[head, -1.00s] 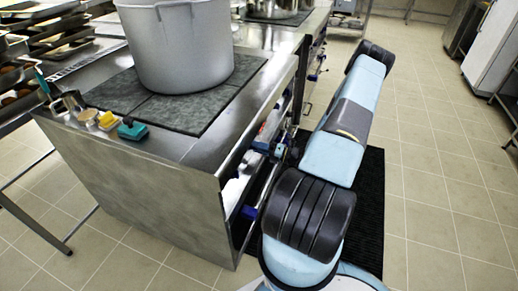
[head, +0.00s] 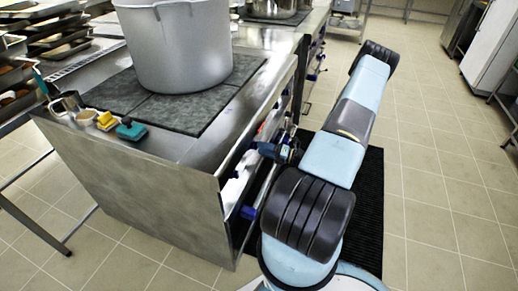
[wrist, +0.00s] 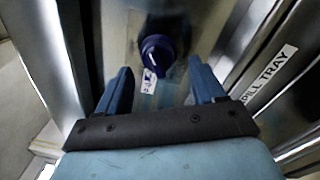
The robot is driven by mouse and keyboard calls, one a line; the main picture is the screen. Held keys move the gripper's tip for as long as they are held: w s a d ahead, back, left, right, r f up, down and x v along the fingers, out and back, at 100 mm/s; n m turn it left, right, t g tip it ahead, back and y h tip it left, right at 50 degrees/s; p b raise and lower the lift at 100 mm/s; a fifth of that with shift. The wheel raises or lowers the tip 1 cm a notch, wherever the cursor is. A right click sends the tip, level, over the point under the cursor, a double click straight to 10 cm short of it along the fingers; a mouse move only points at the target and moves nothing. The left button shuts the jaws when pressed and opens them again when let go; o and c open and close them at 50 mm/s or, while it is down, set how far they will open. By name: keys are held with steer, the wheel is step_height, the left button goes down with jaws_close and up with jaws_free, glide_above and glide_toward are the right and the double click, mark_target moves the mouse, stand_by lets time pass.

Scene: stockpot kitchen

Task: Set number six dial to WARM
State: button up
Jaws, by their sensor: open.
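A dark blue round dial (wrist: 157,52) with a white pointer mark sits on the steel front panel in the wrist view. A small white label (wrist: 149,82) with unreadable print is just below it. My gripper (wrist: 160,78) is open, with its two blue fingers pointing at the panel, one on each side below the dial. The fingers appear apart from the dial. I cannot read the dial's number or its setting. In the head view my gripper (head: 268,148) is at the stove's front, partly hidden by my arm.
A label reading "SPILL TRAY" (wrist: 268,72) is on the steel strip at right. In the head view a large grey stockpot (head: 178,45) stands on the dark cooktop (head: 118,92). Small cups and a teal-and-black item (head: 130,129) sit at the left edge.

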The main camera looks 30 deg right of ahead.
steer(key=v, duration=1.1)
steer(key=shift+d+f, duration=0.1)
